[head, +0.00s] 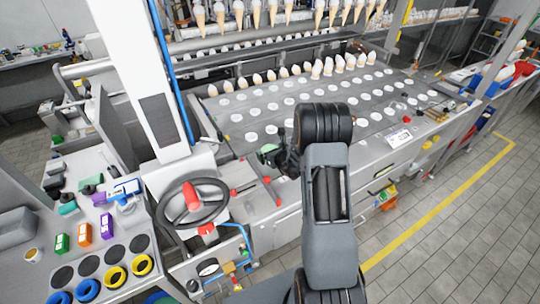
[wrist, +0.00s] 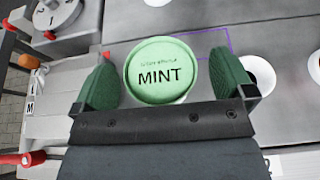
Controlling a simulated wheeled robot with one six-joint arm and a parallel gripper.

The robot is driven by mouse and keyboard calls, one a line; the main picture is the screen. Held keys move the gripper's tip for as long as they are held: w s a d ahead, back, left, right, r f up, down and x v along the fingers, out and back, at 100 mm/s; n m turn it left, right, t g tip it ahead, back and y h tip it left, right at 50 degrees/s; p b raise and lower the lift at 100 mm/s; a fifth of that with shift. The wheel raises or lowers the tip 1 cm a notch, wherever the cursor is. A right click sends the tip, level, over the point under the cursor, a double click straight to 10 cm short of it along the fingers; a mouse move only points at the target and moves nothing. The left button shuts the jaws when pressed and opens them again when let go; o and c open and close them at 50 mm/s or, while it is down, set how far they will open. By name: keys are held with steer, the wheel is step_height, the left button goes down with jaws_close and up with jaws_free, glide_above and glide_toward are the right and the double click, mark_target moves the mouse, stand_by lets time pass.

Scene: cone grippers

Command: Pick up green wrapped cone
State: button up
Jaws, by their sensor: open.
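The green wrapped cone (wrist: 160,72) shows in the wrist view from above as a round pale green lid marked "MINT". My gripper (wrist: 165,82) is open, with one green-padded finger on each side of the lid. A small gap shows between the lid and each finger, wider on the right. The lower part of the cone is hidden beneath the lid. In the head view a green spot (head: 267,150) shows beside my gripper (head: 281,142) at the left end of the machine's top; the arm partly blocks that area.
The grey machine top (head: 330,100) has rows of white round holes, with one hole (wrist: 258,75) just right of my gripper. White-topped cones (head: 318,70) stand along the back. A red-hubbed wheel (head: 192,203) and red-tipped levers (head: 235,193) lie left of the arm.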

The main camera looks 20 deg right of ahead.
steer(key=shift+w+a+f, duration=0.1)
steer(key=shift+w+f, duration=0.15)
steer(key=shift+w, duration=0.35)
steer(key=c, duration=0.8)
